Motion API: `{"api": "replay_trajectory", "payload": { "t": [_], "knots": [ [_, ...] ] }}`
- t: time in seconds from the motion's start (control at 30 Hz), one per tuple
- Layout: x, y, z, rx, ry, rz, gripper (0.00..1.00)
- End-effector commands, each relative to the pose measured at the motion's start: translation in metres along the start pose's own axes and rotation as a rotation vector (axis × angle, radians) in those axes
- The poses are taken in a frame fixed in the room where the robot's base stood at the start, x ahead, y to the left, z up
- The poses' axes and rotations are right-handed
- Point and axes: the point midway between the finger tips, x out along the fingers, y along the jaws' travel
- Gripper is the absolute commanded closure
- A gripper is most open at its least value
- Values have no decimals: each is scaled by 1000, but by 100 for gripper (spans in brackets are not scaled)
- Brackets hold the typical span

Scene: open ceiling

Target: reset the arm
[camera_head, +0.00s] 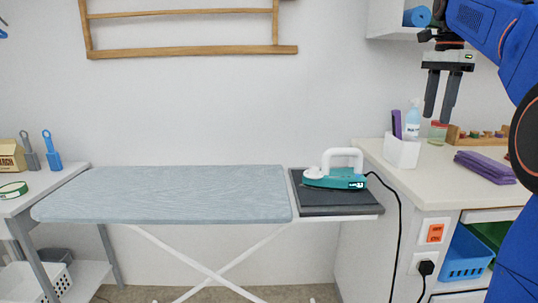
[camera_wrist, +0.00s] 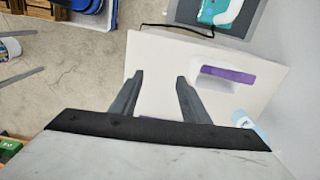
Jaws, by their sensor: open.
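My gripper (camera_head: 440,119) hangs at the upper right in the head view, below the blue arm. Its two dark fingers point down and are apart, with nothing between them. It is above the white counter (camera_head: 440,168), in front of the wall. In the wrist view my gripper (camera_wrist: 158,78) also shows open and empty, with the counter top below the fingers. The fingers touch nothing that I can see.
A white holder (camera_head: 401,153) with a purple item, a spray bottle (camera_head: 413,117) and folded purple cloth (camera_head: 486,166) are on the counter. A teal iron (camera_head: 336,178) rests on the ironing board's dark pad. The blue-grey board (camera_head: 170,195) is clear.

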Motion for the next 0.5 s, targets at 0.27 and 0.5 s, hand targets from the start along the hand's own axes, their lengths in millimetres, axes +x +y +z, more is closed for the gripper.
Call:
{"api": "replay_trajectory", "payload": {
  "t": [0.27,0.5],
  "knots": [
    [11,16,18,-103,11,-27,58],
    [31,40,42,-251,29,-63,58]
  ]
}}
